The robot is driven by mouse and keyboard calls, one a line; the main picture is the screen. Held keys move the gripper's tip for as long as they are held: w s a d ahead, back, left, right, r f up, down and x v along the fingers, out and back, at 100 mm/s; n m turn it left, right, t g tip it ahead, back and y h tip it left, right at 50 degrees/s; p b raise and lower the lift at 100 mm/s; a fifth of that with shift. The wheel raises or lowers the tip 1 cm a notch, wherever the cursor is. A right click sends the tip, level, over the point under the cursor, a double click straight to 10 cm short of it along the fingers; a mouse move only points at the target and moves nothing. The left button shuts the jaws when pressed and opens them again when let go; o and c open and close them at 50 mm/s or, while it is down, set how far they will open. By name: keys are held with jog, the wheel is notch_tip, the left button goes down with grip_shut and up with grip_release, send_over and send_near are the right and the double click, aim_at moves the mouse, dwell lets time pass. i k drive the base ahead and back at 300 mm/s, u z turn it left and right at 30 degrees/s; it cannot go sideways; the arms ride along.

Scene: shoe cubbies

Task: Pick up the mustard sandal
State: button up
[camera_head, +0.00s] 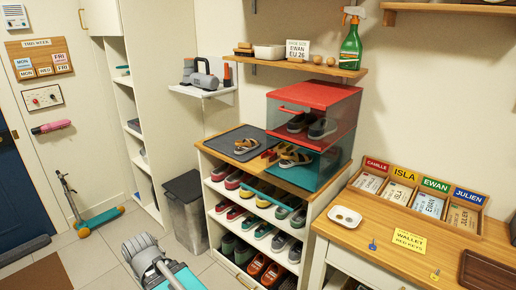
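A sandal (245,146) with tan-yellow and dark parts lies on the dark grey mat (228,138) on top of the shoe cubby. A second yellowish sandal with dark straps (293,158) lies to its right, at the teal clear box. Small red and yellow items (270,154) sit between the two. The sandals are small here, and I cannot tell for sure which one is mustard. My gripper is not clearly in view. Only a white, grey and teal part of my own body shows at the bottom, well apart from the sandals.
The shoe cubby (213,186) holds several pairs of shoes. A red-topped clear box (337,97) stands above the teal box (329,166), holding dark shoes. A grey bin (186,214) stands left of the cubby. A wooden desk (375,238) is at right. Floor at left is mostly clear.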

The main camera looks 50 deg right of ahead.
aim_at(253, 144)
jog(key=z, duration=0.05)
jog(key=k, duration=1.3)
jog(key=z, duration=0.65)
jog(key=i, duration=1.05)
jog(key=u, duration=0.05)
